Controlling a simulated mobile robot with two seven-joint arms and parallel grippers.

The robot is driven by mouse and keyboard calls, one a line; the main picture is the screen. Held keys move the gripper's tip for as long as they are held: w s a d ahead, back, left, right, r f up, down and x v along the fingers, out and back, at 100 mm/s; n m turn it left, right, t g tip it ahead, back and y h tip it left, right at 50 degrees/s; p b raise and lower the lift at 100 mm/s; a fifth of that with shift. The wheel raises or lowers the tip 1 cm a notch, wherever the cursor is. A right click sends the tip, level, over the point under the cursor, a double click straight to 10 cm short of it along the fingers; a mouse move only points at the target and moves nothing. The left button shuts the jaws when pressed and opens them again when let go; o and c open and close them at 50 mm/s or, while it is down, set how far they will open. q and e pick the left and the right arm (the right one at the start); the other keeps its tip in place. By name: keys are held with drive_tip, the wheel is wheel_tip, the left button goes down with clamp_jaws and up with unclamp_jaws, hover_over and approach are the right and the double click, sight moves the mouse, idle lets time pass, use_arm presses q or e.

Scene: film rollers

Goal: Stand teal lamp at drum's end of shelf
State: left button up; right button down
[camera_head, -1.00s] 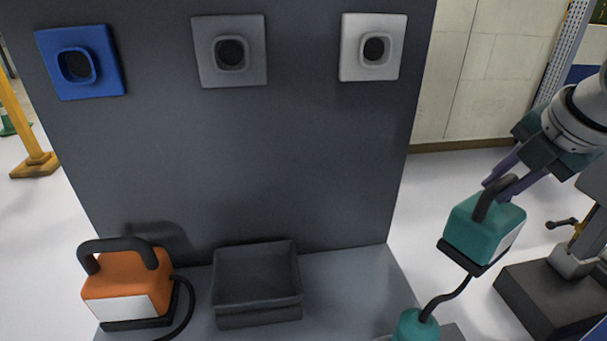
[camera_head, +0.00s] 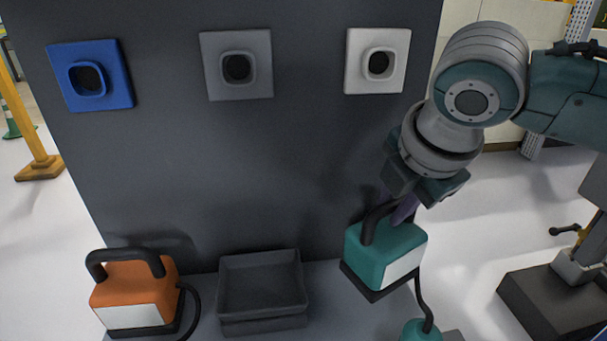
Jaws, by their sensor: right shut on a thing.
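The teal lamp (camera_head: 384,254) is a box with a black arched handle, a white face and a dark base. My right gripper (camera_head: 388,212) is shut on its handle and holds it over the right part of the grey shelf (camera_head: 338,318). The lamp looks slightly tilted. I cannot tell for sure whether its base is clear of the shelf. A black cord runs from the lamp down to a teal rounded piece (camera_head: 420,331), cut off by the bottom edge. No drum can be made out with certainty. My left gripper is not in view.
An orange lamp (camera_head: 136,290) with a cord stands at the shelf's left. An empty dark grey bin (camera_head: 262,287) stands in the middle. The upright panel (camera_head: 210,170) behind carries blue (camera_head: 90,76), grey (camera_head: 237,64) and white (camera_head: 377,61) socket plates.

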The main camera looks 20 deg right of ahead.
sight(383, 228)
drive_tip(key=shift+w+a, duration=0.15)
drive_tip(key=shift+a, duration=0.2)
wheel_tip(383, 228, down, 3)
drive_tip(key=shift+f+b, duration=0.15)
drive_tip(key=shift+b, duration=0.3)
drive_tip(key=shift+f, duration=0.1)
drive_tip(key=c, duration=0.8)
unclamp_jaws()
drive_tip(key=shift+o, duration=0.2)
